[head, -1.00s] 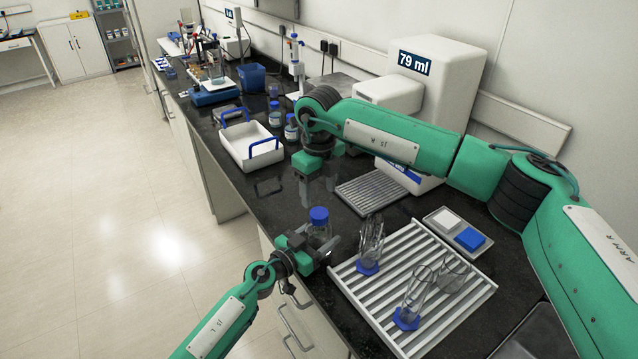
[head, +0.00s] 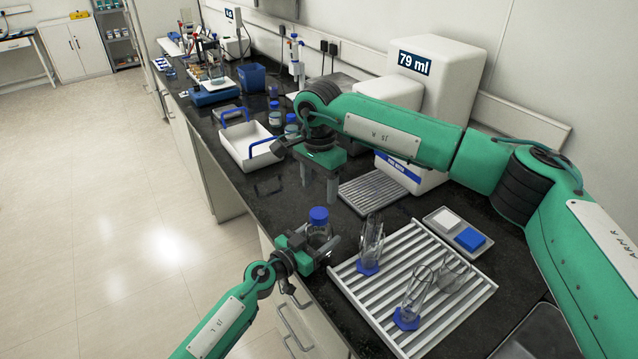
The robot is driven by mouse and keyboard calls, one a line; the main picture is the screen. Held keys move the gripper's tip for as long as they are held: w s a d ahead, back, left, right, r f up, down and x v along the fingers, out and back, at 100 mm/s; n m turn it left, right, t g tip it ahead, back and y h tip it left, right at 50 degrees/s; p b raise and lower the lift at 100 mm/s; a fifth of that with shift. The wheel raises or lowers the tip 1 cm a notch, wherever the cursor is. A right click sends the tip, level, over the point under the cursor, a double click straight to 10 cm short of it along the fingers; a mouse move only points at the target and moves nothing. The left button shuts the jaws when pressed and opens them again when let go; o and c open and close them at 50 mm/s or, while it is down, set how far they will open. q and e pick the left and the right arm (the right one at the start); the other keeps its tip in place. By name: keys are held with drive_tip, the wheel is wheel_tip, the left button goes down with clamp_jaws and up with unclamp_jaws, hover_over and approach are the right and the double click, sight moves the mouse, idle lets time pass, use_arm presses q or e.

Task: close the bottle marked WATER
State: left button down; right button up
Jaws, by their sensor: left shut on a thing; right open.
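A clear bottle (head: 318,233) with a blue cap (head: 319,215) on its top stands upright near the bench's front edge. No WATER mark is readable on it, and I cannot tell whether the cap is tight. My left gripper (head: 322,254) is shut on the bottle's body, low down from the front, and hides its lower part. My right gripper (head: 319,187) is open and empty, with its fingers pointing down. It is above and a little behind the cap, apart from it.
A ribbed drying rack (head: 440,300) with glassware stands right of the bottle. A white tray with blue handles (head: 238,148) and more blue-capped bottles (head: 275,117) are farther back. A white machine (head: 455,85) reading 79 ml stands behind my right arm. Dark bench is clear left of my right gripper.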

sight(319, 212)
drive_tip(key=shift+r+n, duration=0.1)
drive_tip(key=shift+n, duration=1)
drive_tip(key=shift+f, duration=4)
drive_tip(key=shift+c, duration=0.2)
